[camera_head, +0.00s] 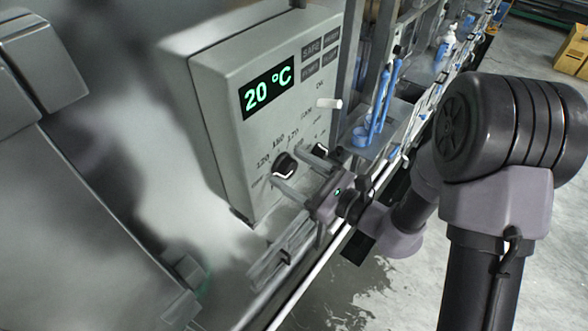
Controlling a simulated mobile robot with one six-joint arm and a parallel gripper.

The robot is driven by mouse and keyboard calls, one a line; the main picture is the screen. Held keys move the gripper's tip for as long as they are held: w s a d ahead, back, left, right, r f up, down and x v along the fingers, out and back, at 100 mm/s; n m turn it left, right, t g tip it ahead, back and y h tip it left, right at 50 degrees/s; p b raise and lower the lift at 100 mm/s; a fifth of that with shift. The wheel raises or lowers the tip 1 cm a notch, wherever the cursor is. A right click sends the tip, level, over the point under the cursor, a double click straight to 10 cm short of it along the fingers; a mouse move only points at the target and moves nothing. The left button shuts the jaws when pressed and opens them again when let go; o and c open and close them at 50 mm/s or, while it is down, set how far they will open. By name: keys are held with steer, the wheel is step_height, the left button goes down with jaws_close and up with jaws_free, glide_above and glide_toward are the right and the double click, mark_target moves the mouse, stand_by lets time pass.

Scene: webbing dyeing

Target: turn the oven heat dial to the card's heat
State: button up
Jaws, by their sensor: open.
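The oven's grey control box (220,110) stands in the middle of the view, its face turned to the right. Its green display (267,88) reads 20 °C. A round black dial (286,160) sits low on the face, with small temperature numbers around it. A second dark knob (321,150) is to its right, partly behind a finger. My gripper (289,169) is open, with its two pale fingers pointing at the face, one on each side of the black dial. I cannot tell whether they touch it. I see no heat card.
A white-tipped switch lever (328,103) sticks out above the knobs. Large grey metal housing (60,230) fills the left. Cardboard boxes (574,52) are far right.

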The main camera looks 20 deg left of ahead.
steer(key=c, duration=1.4)
steer(key=shift+o, duration=0.2)
